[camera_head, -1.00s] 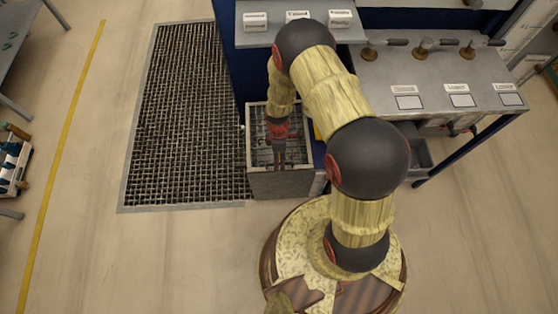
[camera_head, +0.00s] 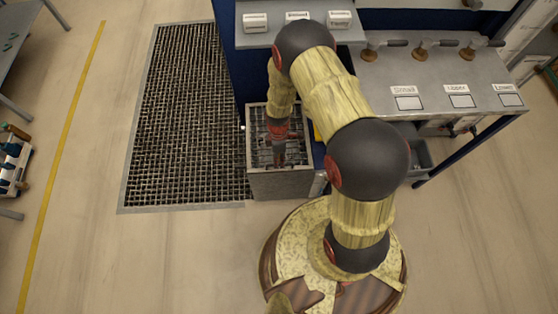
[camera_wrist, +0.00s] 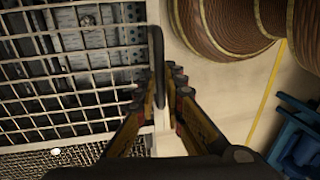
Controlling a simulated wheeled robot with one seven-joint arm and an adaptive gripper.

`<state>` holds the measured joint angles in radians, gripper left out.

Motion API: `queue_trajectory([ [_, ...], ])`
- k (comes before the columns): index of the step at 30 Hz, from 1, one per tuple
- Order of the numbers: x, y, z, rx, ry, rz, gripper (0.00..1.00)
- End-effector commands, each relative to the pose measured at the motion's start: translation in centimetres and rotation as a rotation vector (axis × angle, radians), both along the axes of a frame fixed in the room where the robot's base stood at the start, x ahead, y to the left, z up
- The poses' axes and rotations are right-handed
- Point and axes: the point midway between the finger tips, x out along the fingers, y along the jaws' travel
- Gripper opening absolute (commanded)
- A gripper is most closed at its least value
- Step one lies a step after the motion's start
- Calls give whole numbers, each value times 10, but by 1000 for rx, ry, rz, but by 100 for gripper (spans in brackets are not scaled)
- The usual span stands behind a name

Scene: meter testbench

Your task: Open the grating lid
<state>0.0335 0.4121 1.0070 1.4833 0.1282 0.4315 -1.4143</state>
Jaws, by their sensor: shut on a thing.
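The grating lid (camera_head: 258,152) is a metal grid on top of a grey open-topped box (camera_head: 282,187) beside the bench. In the wrist view the lid (camera_wrist: 85,70) fills the upper left, with a dark bar handle (camera_wrist: 157,62) along its edge. My gripper (camera_head: 278,165) is over the box, pointing down. In the wrist view my gripper (camera_wrist: 160,98) has its fingers on either side of the handle's near end, shut on it. The fingers hide part of the handle. The lid appears to lie over the box; any slight tilt is hard to tell.
A large floor grating (camera_head: 185,120) lies left of the box. The bench (camera_head: 440,85) with valves and labels stands to the right, and a blue cabinet side (camera_head: 227,60) is behind the box. Open floor (camera_head: 150,260) lies in front and left.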

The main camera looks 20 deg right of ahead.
Motion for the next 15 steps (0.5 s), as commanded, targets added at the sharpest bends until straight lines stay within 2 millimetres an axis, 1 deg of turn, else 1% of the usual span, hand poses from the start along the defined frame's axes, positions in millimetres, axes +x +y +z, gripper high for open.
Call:
queue_trajectory([
  [10,1,0,2,-1,-2,0,0],
  [13,4,-1,14,0,-3,0,0],
  [15,8,-2,28,0,-3,0,0],
])
